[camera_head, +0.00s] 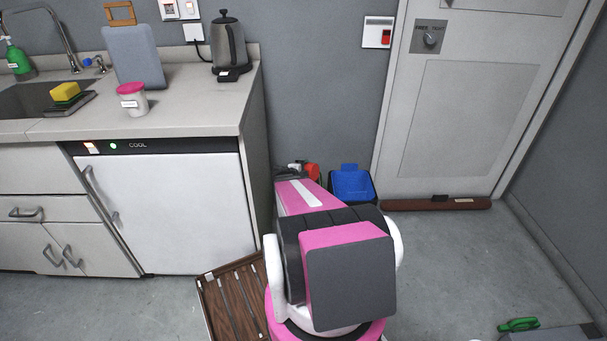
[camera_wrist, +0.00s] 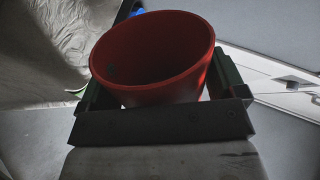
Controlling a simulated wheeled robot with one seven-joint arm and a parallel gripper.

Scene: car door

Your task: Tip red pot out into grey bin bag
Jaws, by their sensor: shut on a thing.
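The red pot (camera_wrist: 150,60) fills the middle of the wrist view, its round mouth tilted and facing up toward the camera. My gripper (camera_wrist: 158,80) is shut on it, with a dark finger on each side. A small dark spot shows on its inner wall; I cannot tell what else is inside. A crumpled grey surface, which looks like the grey bin bag (camera_wrist: 45,50), lies beyond the pot at upper left. In the head view a small red patch (camera_head: 312,171) shows past my pink arm, probably the pot; my arm hides the bag there.
A blue bin (camera_head: 352,185) stands on the floor by the wall, right of my arm. A white fridge (camera_head: 165,210) under the counter (camera_head: 200,100) is at left. A brown slatted rack (camera_head: 235,300) lies beside my base. The floor at right is mostly clear.

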